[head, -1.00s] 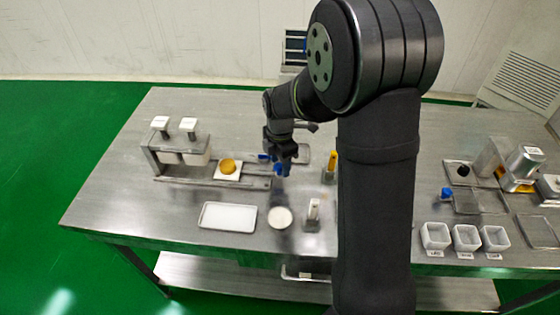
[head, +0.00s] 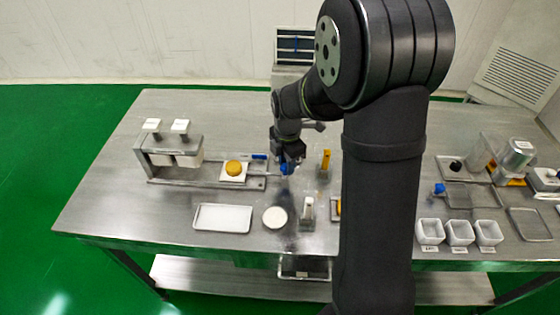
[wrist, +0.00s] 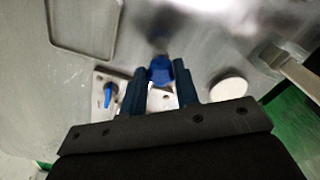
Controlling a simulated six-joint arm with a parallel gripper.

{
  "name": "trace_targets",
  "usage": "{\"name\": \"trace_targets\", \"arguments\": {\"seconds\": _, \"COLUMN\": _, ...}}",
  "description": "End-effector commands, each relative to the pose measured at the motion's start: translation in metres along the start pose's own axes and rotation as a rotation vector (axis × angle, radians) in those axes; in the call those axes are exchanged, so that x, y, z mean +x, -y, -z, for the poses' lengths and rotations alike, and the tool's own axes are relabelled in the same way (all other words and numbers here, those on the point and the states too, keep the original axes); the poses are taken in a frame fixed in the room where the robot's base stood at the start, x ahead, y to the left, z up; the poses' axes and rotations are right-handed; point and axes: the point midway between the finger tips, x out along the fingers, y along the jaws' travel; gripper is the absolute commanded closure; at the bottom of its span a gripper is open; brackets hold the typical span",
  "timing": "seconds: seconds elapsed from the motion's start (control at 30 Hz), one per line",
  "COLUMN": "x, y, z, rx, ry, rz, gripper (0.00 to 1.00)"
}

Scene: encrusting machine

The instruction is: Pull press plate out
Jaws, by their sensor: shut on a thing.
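The press plate (head: 225,180) is a white square slab with a yellow-orange round piece on it. It lies on the rails to the right of the press (head: 168,150), outside the press frame. My gripper (head: 287,171) is to the right of the plate, at the right end of the rails. It is shut on a blue knob (wrist: 160,70), which shows between the two fingers in the wrist view. The link between knob and plate is hard to make out.
A second blue handle (wrist: 108,94) sits beside the fingers on a metal plate. A white tray (head: 223,218) and a white disc (head: 275,218) lie in front. A yellow-topped stand (head: 326,160) is close on the right. Three white bins (head: 460,233) stand farther right.

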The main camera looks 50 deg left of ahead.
Motion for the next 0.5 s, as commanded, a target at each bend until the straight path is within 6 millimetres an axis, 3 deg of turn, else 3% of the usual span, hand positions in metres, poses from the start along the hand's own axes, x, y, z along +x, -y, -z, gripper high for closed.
{"name": "trace_targets", "arguments": {"seconds": 0.13, "x": -0.0003, "y": 0.0024, "z": -0.0038, "rx": 0.001, "ry": 0.006, "rz": 0.005, "gripper": 1.0}}
{"name": "trace_targets", "arguments": {"seconds": 0.17, "x": -0.0002, "y": 0.0025, "z": -0.004, "rx": 0.001, "ry": 0.006, "rz": 0.006, "gripper": 0.68}}
{"name": "trace_targets", "arguments": {"seconds": 0.27, "x": -0.0001, "y": 0.0023, "z": -0.0035, "rx": 0.001, "ry": 0.005, "rz": 0.005, "gripper": 0.5}}
{"name": "trace_targets", "arguments": {"seconds": 0.5, "x": -0.0001, "y": 0.0017, "z": -0.0026, "rx": 0.001, "ry": 0.004, "rz": 0.004, "gripper": 0.5}}
